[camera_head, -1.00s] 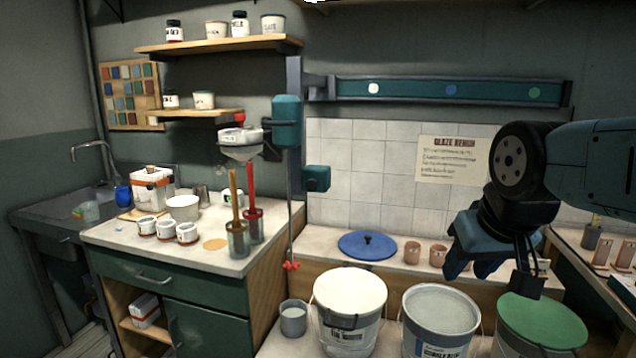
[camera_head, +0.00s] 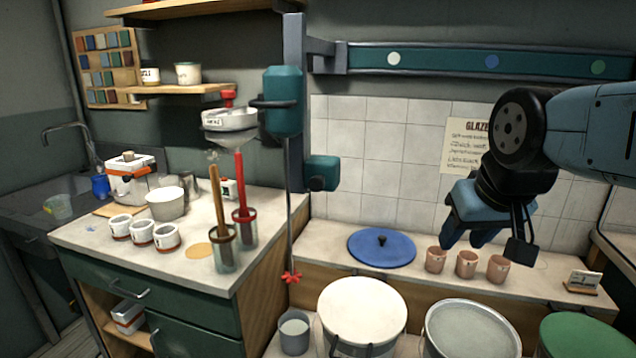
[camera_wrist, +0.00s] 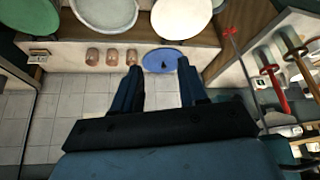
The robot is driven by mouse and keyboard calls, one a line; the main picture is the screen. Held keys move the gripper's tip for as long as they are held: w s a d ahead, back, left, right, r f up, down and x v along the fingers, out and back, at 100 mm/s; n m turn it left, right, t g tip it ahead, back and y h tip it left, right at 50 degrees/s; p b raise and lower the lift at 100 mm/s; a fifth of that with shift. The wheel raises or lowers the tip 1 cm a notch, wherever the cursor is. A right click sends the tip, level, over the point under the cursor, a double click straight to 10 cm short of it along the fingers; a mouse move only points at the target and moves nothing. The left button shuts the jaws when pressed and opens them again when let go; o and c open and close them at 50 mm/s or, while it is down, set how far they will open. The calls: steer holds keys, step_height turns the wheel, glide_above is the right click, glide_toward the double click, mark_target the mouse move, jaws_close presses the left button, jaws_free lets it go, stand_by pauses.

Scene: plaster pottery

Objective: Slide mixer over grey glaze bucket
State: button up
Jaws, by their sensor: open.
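The mixer (camera_head: 283,100) is a teal motor unit hanging at the left end of the wall rail. A thin shaft runs down from it to a red impeller (camera_head: 291,277), left of the buckets; the impeller also shows in the wrist view (camera_wrist: 230,32). The bucket with grey contents (camera_head: 472,328) stands open between a bucket with a white top (camera_head: 362,308) and one with a green top (camera_head: 585,338); its lower part is cut off. My gripper (camera_head: 465,241) is open and empty, in the air right of the mixer. In the wrist view my fingers (camera_wrist: 160,70) are apart.
The teal rail (camera_head: 440,62) bears white, blue and green dots. A blue lid (camera_head: 381,247) and several clay cups (camera_head: 467,264) stand on the back ledge. A grey pail (camera_head: 294,333) stands below the impeller. The left counter holds tools in jars (camera_head: 223,248).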

steer(key=shift+o, duration=1)
steer(key=shift+w+a, duration=0.15)
steer(key=shift+a, duration=0.15)
steer(key=shift+o, duration=1.4)
steer(key=w+a+r+t+y, duration=0.2)
steer(key=w+a+t+y, duration=0.2)
steer(key=w+a, duration=0.8)
steer(key=w, duration=0.3)
steer(key=shift+a+r, duration=0.15)
steer(key=m+t, duration=0.1)
steer(key=t, duration=0.2)
glide_toward(315, 187)
steer(key=w+a+m+t+h, duration=0.2)
steer(key=w+a+m+h, duration=0.1)
steer(key=a+h, duration=0.15)
steer(key=s+a+f+m+t+h, duration=0.25)
steer(key=s+f+h, duration=0.2)
steer(key=h, duration=0.25)
steer(key=shift+g, duration=0.35)
steer(key=x, duration=1.2)
steer(key=shift+w+a+r, duration=0.15)
steer(key=shift+w+r, duration=0.1)
steer(key=shift+w, duration=0.15)
jaws_close()
